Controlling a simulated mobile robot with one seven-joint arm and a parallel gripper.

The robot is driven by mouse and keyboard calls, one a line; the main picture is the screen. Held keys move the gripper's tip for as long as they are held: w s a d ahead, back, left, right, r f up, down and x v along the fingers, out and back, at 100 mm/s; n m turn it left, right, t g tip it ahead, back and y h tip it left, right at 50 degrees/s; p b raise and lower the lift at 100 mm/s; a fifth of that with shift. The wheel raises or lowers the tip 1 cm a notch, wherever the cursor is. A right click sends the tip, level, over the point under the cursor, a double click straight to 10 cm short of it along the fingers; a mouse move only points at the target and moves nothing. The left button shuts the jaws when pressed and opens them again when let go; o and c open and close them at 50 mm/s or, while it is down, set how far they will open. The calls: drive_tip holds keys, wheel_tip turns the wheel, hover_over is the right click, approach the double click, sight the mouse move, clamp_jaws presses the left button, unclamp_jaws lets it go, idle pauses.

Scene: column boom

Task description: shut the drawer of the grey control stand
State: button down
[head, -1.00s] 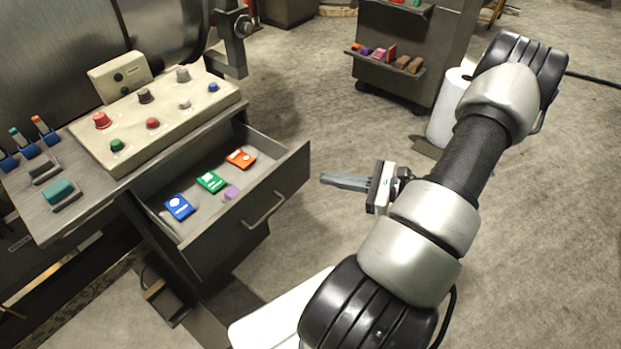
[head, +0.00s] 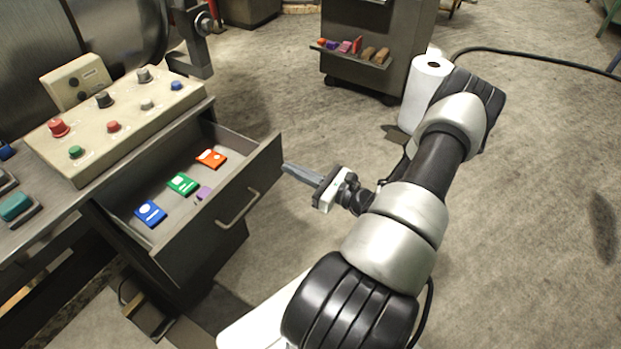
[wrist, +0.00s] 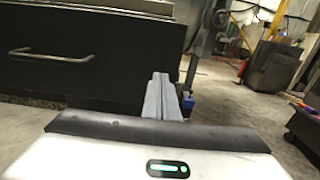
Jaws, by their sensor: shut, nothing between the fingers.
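The drawer (head: 222,228) of the grey control stand (head: 52,216) is pulled well open. Inside it lie a blue card (head: 150,213), a green card (head: 183,184), an orange card (head: 211,159) and a small purple block (head: 204,194). A bar handle (head: 238,210) is on its front; it also shows in the wrist view (wrist: 50,56). My gripper (head: 286,168) is shut and empty, its fingers pointing at the far right end of the drawer front, seemingly a small gap away. In the wrist view the shut fingers (wrist: 161,96) are right of the handle.
A control panel (head: 115,122) with coloured knobs sits on the stand's top. A dark cart (head: 365,75) with small blocks and a white paper roll (head: 425,90) stand at the back. Open floor (head: 540,200) lies to the right.

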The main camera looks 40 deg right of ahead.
drive_tip(key=shift+x, duration=1.15)
drive_tip(key=b, duration=0.3)
hover_over(225, 149)
drive_tip(key=s, duration=0.1)
drive_tip(key=shift+s+d, duration=0.15)
drive_tip(key=shift+d, duration=0.1)
drive_tip(key=shift+w+a, duration=0.2)
drive_tip(key=shift+w, duration=0.4)
drive_tip(key=shift+w+r, duration=0.15)
drive_tip(key=shift+w+a+r, duration=0.1)
drive_tip(key=shift+r, duration=0.05)
